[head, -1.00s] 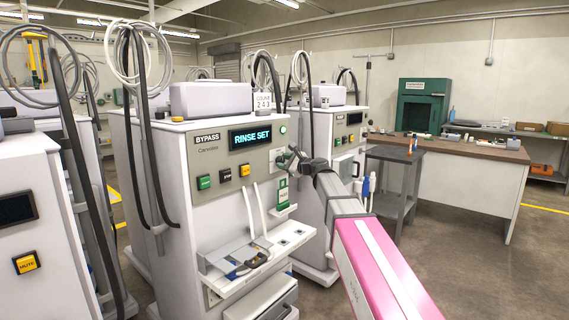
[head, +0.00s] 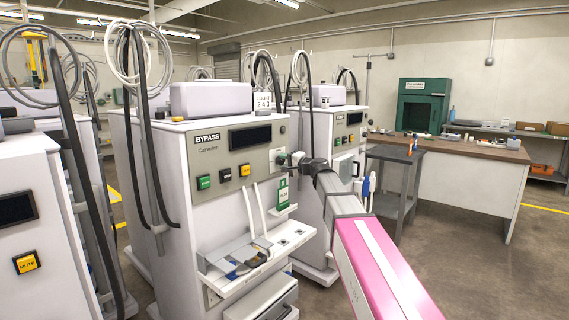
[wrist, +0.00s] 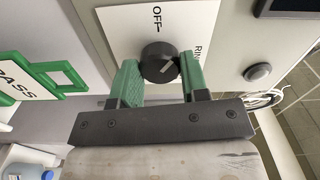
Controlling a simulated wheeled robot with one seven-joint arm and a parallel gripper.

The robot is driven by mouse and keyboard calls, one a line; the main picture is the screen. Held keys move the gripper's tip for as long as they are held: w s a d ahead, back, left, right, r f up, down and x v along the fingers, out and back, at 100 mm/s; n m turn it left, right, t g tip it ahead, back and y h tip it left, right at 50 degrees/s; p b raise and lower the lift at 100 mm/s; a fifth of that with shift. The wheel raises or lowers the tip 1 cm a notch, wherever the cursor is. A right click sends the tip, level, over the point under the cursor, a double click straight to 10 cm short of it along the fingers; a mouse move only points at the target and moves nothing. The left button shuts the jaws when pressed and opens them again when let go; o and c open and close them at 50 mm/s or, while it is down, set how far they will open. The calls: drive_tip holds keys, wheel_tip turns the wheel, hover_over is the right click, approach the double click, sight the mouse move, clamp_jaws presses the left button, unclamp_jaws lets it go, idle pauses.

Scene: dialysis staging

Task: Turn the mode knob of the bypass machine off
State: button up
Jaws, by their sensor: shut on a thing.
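The bypass machine (head: 215,160) stands left of centre in the head view, labelled BYPASS, with its display (head: 250,137) dark. Its mode knob (wrist: 158,55) is round and black, on a white plate (wrist: 122,22) marked OFF above and a partly hidden RIN... at the right. The knob's pale pointer line is short, and I cannot be sure which end points. My gripper (wrist: 159,72) has its two green fingers closed on either side of the knob. In the head view my gripper (head: 285,160) is at the panel's right side and hides the knob.
Green, black and yellow buttons (head: 225,175) sit left of my gripper. A green tag (head: 283,192) hangs just below it, and a shelf with tubing juts out lower. Another machine (head: 340,150) stands close behind at right. A grey cart (head: 397,170) is farther right.

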drive_tip(key=n, duration=0.3)
drive_tip(key=shift+n, duration=0.4)
drive_tip(key=shift+f+n, duration=0.1)
drive_tip(key=shift+n, duration=1.8)
drive_tip(key=shift+s, duration=0.1)
drive_tip(key=o, duration=0.9)
drive_tip(key=shift+o, duration=0.2)
drive_tip(key=v, duration=1)
drive_tip(key=shift+s+d, duration=0.25)
drive_tip(key=shift+d, duration=0.1)
